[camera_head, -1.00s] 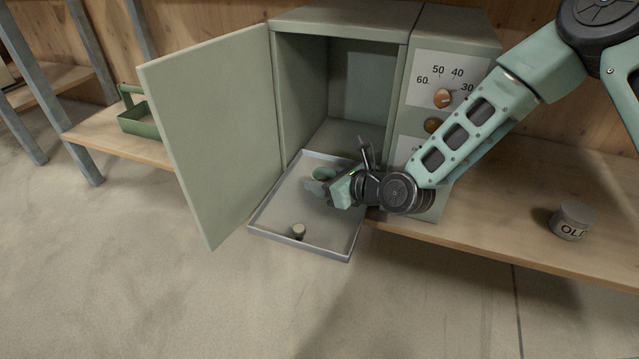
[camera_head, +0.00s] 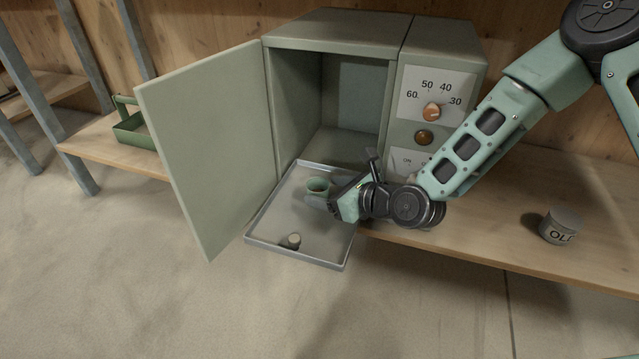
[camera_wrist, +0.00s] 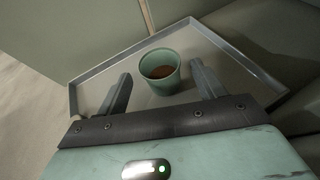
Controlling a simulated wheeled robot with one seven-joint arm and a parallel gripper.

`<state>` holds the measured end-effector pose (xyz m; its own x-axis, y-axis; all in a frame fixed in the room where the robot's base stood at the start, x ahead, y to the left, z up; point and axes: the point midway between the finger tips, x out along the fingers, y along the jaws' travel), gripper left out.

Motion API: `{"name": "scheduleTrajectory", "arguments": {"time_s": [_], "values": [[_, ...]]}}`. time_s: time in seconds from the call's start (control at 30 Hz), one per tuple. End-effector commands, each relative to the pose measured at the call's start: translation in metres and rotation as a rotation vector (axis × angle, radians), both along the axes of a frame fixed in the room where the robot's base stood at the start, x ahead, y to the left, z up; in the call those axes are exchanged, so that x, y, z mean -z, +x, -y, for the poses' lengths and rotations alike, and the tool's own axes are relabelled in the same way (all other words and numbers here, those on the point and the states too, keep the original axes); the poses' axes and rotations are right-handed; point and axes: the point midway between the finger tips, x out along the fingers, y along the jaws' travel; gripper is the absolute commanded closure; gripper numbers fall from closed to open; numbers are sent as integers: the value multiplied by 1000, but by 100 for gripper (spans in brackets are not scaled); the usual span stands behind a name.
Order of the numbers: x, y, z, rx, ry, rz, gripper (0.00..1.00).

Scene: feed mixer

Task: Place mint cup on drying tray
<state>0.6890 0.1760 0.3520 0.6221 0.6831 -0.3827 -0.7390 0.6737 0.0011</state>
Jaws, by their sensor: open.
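The mint cup (camera_head: 318,187) stands upright on the grey drying tray (camera_head: 262,226), toward the tray's back. In the wrist view the cup (camera_wrist: 160,70) is upright with brown contents, and the tray's rim (camera_wrist: 130,45) runs behind it. My gripper (camera_head: 318,203) is low over the tray, just to the cup's right and front. In the wrist view my gripper (camera_wrist: 160,92) is open, with one finger on each side of the cup and the cup a little beyond the fingertips. Whether a finger touches the cup I cannot tell.
The cabinet (camera_head: 345,28) stands behind the tray, its door (camera_head: 205,150) swung open at left. A small pale cylinder (camera_head: 294,240) is on the tray's front part. A green carrier (camera_head: 130,130) is far left.

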Motion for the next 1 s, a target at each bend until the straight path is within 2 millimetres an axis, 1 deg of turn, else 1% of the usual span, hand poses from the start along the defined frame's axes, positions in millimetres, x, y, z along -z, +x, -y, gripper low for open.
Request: {"name": "scheduleTrajectory", "arguments": {"time_s": [0.03,0.1,0.2,0.4,0.57,1.0], "values": [[-10,-7,10,3,0,-4,31],[-16,-17,20,3,0,-4,31],[-23,-29,34,4,-1,-4,31],[-32,-47,53,2,-1,-1,31],[-34,-53,58,0,0,0,31],[-33,-53,58,1,-1,1,31]]}}
